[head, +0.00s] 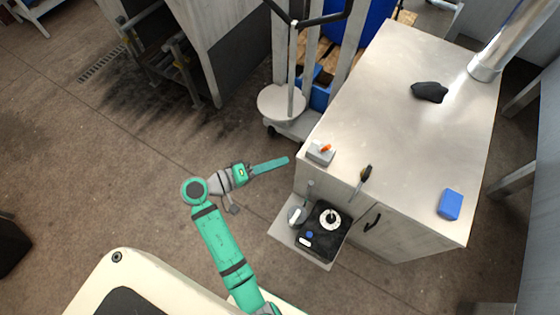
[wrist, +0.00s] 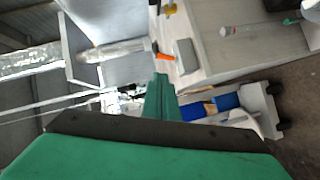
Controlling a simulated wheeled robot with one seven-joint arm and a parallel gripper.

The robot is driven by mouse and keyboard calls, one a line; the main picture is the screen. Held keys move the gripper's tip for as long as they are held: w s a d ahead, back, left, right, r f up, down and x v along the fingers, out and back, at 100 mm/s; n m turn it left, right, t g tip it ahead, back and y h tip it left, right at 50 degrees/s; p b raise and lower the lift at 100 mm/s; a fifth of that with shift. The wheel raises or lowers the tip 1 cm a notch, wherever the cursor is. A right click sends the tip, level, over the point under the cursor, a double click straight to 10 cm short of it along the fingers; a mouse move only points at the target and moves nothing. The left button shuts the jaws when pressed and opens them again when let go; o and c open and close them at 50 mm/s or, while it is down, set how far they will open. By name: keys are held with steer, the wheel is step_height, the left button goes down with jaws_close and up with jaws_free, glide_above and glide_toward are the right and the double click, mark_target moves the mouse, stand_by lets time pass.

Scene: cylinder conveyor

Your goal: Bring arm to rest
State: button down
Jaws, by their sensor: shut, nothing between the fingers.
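My green arm reaches out over the open floor in the head view, to the left of the metal cabinet. My gripper (head: 287,160) is at its end, with the long green fingers together and pointing right toward the cabinet's near left corner. The fingers also show in the wrist view (wrist: 161,80), pressed together with nothing between them. The gripper appears apart from the cabinet and touches nothing that I can see.
The metal cabinet (head: 385,110) bears a grey box with an orange switch (head: 320,152), a screwdriver (head: 362,180), a blue block (head: 450,204) and a black object (head: 430,92). A side shelf holds a black device (head: 325,232). A wheeled stand (head: 282,102) is behind. Floor left is clear.

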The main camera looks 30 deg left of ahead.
stand_by(0.3)
steer(key=s+d+f+n+g+y, duration=0.1)
steer(key=s+d+f+y, duration=0.25)
steer(key=f, duration=0.35)
steer(key=s+d+f+n+g+y, duration=0.1)
steer(key=s+d+f+y, duration=0.2)
steer(key=d+f, duration=0.35)
steer(key=s+d+f+m+y, duration=0.1)
steer(key=s+m+y, duration=0.15)
steer(key=s, duration=0.45)
steer(key=s+d+r+m+t, duration=0.2)
steer(key=s+d+r+m, duration=0.1)
steer(key=r, duration=0.5)
steer(key=s+d+r+m+t, duration=0.2)
steer(key=s+d+r+m, duration=0.1)
steer(key=s+d+r, duration=0.2)
step_height(320, 180, up, 4)
steer(key=shift+s+d+f+m+t, duration=0.2)
steer(key=shift+s+m+t, duration=0.2)
steer(key=shift+s, duration=0.65)
